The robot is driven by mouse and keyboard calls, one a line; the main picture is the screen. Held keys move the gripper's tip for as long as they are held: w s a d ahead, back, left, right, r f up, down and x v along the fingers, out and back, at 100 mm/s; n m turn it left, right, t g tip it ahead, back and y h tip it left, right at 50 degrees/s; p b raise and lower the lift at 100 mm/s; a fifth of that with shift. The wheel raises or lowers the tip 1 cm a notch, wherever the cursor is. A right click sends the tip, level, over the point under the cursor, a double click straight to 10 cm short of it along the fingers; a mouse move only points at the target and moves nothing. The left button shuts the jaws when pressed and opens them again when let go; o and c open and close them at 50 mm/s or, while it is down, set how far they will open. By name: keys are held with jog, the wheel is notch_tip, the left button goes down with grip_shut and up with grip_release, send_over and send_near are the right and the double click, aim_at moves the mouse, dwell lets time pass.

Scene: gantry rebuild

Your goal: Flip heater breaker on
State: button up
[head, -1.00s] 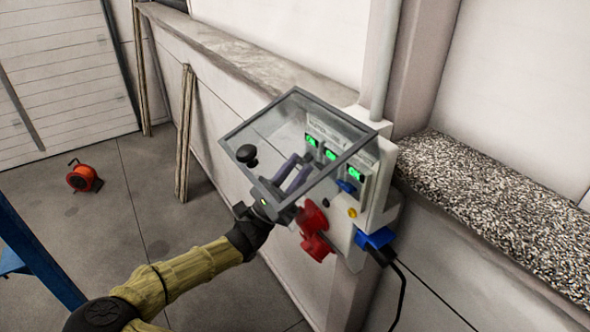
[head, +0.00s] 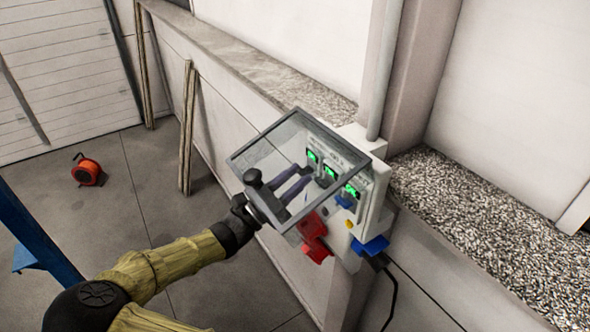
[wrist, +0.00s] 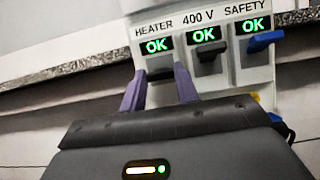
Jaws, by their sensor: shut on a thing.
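The heater breaker is the left one of three on the white panel (head: 375,165). Its dark lever (wrist: 160,74) shows in the wrist view below a green "OK" display (wrist: 157,46) labelled HEATER. My gripper (wrist: 160,88) has a purple finger on each side of this lever and is shut on it; the exact contact is partly hidden. In the head view my gripper (head: 304,177) reaches in below the raised clear cover (head: 270,135), and the lever itself is hard to make out.
The 400 V lever (wrist: 208,58), dark, and the blue safety lever (wrist: 264,41) are close on the right, both under green "OK" displays. A red switch or socket (head: 314,237) and a blue plug (head: 371,246) with a black cable sit below. The clear cover has a black knob (head: 252,177).

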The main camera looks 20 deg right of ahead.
jog(key=shift+a+r+g+y+p, duration=0.1)
jog(key=shift+r+g+y+p, duration=0.2)
jog(key=shift+r+y+p, duration=0.35)
jog(key=shift+f, duration=0.2)
jog(key=o, duration=1)
jog(key=b+v, duration=0.2)
jog(key=v, duration=0.3)
jog(key=b+v, duration=0.3)
jog(key=v, duration=0.3)
jog(key=b+v, duration=0.3)
jog(key=v, duration=0.3)
jog(key=shift+s+a+r, duration=0.15)
jog(key=shift+a+r, duration=0.05)
jog(key=shift+a, duration=0.1)
jog(key=shift+d+y, duration=0.1)
jog(key=shift+y, duration=0.15)
